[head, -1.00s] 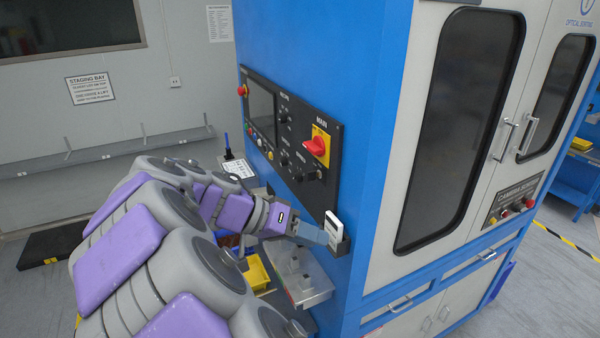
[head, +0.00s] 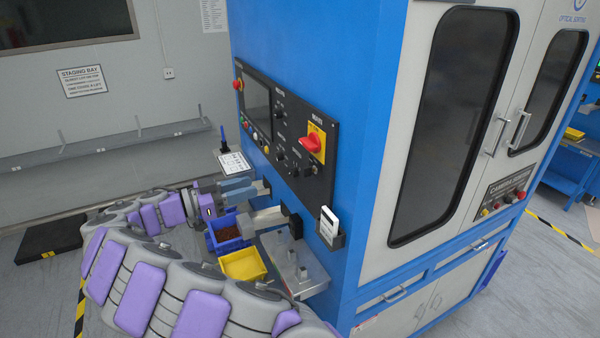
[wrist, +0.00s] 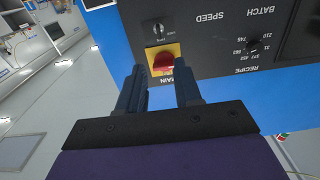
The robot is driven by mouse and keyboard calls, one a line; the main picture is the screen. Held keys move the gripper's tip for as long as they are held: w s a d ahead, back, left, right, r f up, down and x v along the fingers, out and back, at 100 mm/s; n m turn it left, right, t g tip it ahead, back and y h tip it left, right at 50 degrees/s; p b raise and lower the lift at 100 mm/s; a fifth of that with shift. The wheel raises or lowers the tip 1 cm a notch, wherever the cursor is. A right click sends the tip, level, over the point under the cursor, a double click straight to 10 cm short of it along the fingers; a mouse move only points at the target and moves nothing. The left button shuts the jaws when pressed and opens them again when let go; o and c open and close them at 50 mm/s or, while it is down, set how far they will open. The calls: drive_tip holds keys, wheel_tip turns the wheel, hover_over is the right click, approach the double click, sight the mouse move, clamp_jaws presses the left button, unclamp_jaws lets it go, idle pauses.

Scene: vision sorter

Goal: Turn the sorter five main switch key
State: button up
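The main switch is a red rotary handle (head: 312,143) on a yellow plate (head: 320,155), at the right end of the black control panel on the sorter's blue side. In the head view my gripper (head: 276,200) is below and left of it, with its two fingers spread toward the panel and nothing between them. In the wrist view, which shows the panel upside down, the red handle (wrist: 162,62) appears just beyond and between the open fingertips (wrist: 160,78). I see no contact with the handle.
A holder with a white card (head: 329,225) sticks out below the panel. A metal shelf (head: 290,258), a yellow bin (head: 243,264) and a blue bin (head: 222,235) lie below my gripper. Smaller knobs (head: 281,113) and a screen (head: 257,108) share the panel.

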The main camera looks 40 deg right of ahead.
sight(309, 171)
drive_tip(key=x, duration=1.5)
drive_tip(key=shift+s+d, duration=0.25)
drive_tip(key=shift+d, duration=0.1)
drive_tip(key=shift+f, duration=0.1)
clamp_jaws()
